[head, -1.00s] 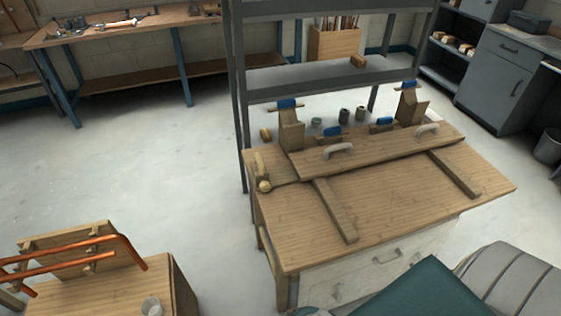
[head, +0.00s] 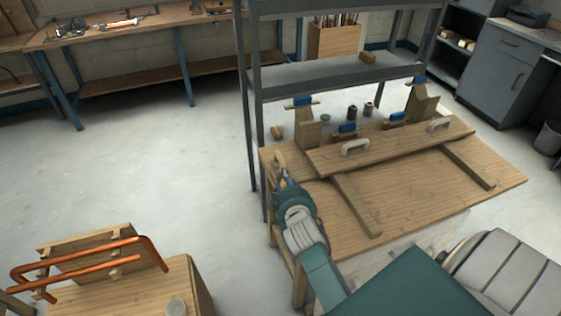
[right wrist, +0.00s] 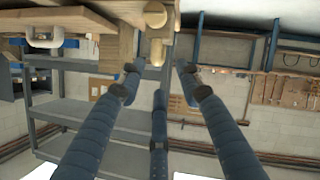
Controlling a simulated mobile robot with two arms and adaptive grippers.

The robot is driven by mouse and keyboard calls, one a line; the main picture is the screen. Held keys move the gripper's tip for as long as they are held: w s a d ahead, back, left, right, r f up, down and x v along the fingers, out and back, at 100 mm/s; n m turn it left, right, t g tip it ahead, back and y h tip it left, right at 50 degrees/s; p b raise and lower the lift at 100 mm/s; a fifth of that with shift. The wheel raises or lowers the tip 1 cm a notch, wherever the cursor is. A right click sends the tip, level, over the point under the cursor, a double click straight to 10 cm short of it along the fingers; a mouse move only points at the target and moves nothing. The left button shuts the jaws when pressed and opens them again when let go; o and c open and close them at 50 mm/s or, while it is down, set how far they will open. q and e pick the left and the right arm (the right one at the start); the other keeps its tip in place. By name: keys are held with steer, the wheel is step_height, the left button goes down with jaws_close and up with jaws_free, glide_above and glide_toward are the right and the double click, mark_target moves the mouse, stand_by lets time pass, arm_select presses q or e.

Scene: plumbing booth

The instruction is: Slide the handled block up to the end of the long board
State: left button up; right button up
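The long board (head: 405,146) lies along the far part of the wooden bench, with two white handles on it. The handled block (head: 278,160) is at the bench's left edge, beside the board's left end. In the right wrist view its round knob (right wrist: 155,13) and wooden body (right wrist: 156,46) are at the top centre. My right gripper (head: 285,184) is at the block's near end and hides the knob in the head view. Its fingers (right wrist: 160,72) are spread with the block between and beyond the tips; contact is not clear. My left gripper is not in view.
Two cross strips (head: 358,204) lie on the bench top (head: 425,195). Wooden uprights with blue-topped clamps (head: 306,128) and small cans (head: 352,111) stand behind the board. A grey shelf unit (head: 330,76) rises behind. Copper pipes (head: 100,262) sit on a box at lower left.

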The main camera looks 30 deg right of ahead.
mark_target(281, 160)
steer(key=x, duration=0.3)
steer(key=r+x, duration=0.1)
steer(key=x, duration=0.3)
steer(key=r+x, duration=0.1)
steer(key=x, duration=0.3)
steer(key=shift+w+d+f+p, duration=0.1)
steer(key=shift+w+d+p, duration=0.25)
steer(key=shift+w, duration=0.2)
steer(key=shift+t, duration=0.3)
jaws_close()
